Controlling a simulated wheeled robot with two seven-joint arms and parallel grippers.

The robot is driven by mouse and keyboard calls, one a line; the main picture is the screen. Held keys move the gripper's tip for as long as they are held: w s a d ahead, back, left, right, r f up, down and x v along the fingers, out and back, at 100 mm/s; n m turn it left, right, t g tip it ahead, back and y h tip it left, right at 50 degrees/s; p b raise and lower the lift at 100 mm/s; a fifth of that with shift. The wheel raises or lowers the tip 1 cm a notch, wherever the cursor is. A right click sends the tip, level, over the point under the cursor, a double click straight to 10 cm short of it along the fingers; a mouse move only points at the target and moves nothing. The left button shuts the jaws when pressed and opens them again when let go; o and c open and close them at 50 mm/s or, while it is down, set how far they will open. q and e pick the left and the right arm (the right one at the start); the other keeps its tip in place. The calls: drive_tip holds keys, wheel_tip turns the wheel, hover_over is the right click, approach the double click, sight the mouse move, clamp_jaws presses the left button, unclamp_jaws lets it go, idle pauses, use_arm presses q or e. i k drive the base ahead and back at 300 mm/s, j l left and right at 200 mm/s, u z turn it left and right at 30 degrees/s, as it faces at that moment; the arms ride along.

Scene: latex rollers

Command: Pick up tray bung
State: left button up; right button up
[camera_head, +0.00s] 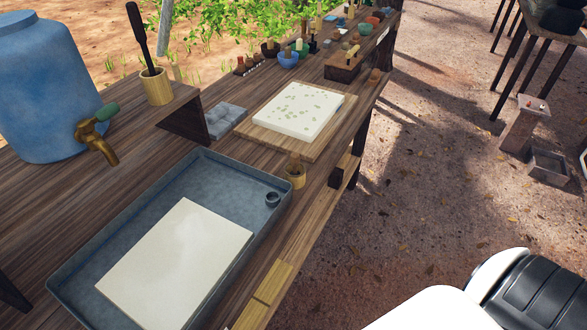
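A grey-blue tray (110,245) stands on the wooden table, with a pale flat sheet or slab (175,265) lying in it. A small dark ring-shaped fitting (272,199) sits in the tray's right corner; I cannot tell whether it is a drain opening or has something in it. Part of my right arm, white and black, shows at the lower right, well away from the tray. Neither gripper is in view.
A blue barrel (45,85) with a brass tap (97,140) stands at the left. A cup with a dark paddle (157,87), a grey block (225,120) and a speckled white slab on a board (245,122) lie beyond the tray. Bowls and bottles crowd the far end.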

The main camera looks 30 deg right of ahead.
sight(295, 157)
drive_tip(key=l+z, duration=0.35)
drive_tip(key=l, duration=0.25)
drive_tip(key=l+z, duration=0.4)
drive_tip(key=l, duration=0.25)
